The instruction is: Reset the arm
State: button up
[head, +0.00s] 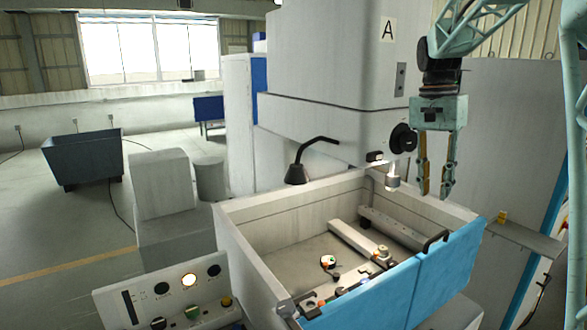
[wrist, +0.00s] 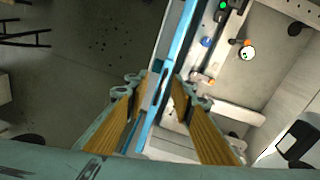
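My gripper (head: 434,192) hangs from my arm at the right of the head view, pointing down above the right end of the machine's tank (head: 235,240). Its two fingers are apart with nothing between them. In the wrist view my gripper (wrist: 160,85) shows two fingers with yellow-brown inner pads, spread over the blue front wall (wrist: 180,45) of the tank. I see nothing held and no contact with the tank.
The tank holds pale rails (head: 358,240) and a small round white part (head: 328,261). A lamp (head: 296,174) and a nozzle-like head (head: 392,180) stand close over it. A control panel (head: 175,295) with a lit button is at front left. Floor (head: 60,220) is open at left.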

jog(key=s+a+r+n+t+b, duration=0.15)
jog(key=s+a, duration=0.35)
jog(key=s, duration=0.6)
jog(key=s+a+n+t+b, duration=0.1)
jog(key=s+a+n+b, duration=0.3)
jog(key=s, duration=0.7)
jog(key=s+a+f+n+t+b, duration=0.1)
jog(key=s+a+f+n+b, duration=0.1)
jog(key=s+f, duration=0.4)
jog(key=s+a+f+n+t+y+b, duration=0.1)
jog(key=s+a+f, duration=0.4)
jog(key=s, duration=1.2)
jog(key=shift+s+a+f+n+b, duration=0.15)
jog(key=shift+s+f+n+b, duration=0.1)
jog(key=shift+f+n+b, duration=0.25)
jog(key=shift+r, duration=0.2)
